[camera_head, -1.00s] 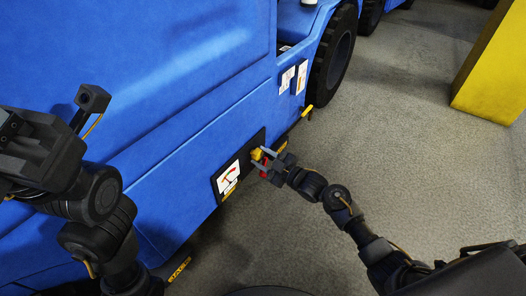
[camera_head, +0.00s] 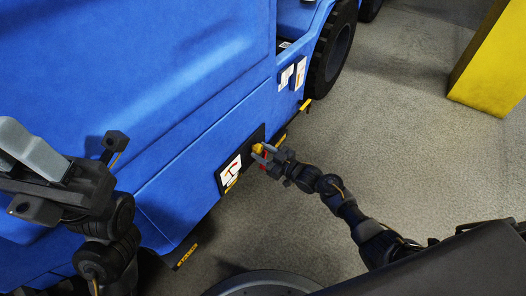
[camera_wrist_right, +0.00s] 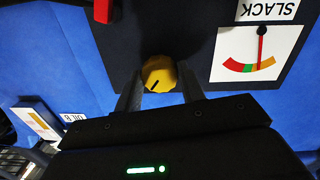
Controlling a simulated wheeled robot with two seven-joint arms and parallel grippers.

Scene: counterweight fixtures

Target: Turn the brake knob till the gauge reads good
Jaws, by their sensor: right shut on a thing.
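The yellow brake knob (camera_head: 258,148) sits on a dark panel on the blue vehicle's side. My right gripper (camera_head: 261,154) is at it. In the right wrist view the yellow knob (camera_wrist_right: 159,74), with a black mark, is between the two fingers, which are shut on it. The white gauge (camera_wrist_right: 258,52) is beside it, with the label SLACK upside down. Its needle points down in the picture, near the edge between the green and orange bands; I cannot tell exactly which. The gauge also shows in the head view (camera_head: 231,172), small. My left gripper (camera_head: 12,168) is open and empty at the left.
A red part (camera_wrist_right: 103,10) is on the same panel, near the knob. The blue vehicle (camera_head: 180,90) fills the left, with a black wheel (camera_head: 333,55). A yellow block (camera_head: 492,75) stands at the right. Grey floor between is clear.

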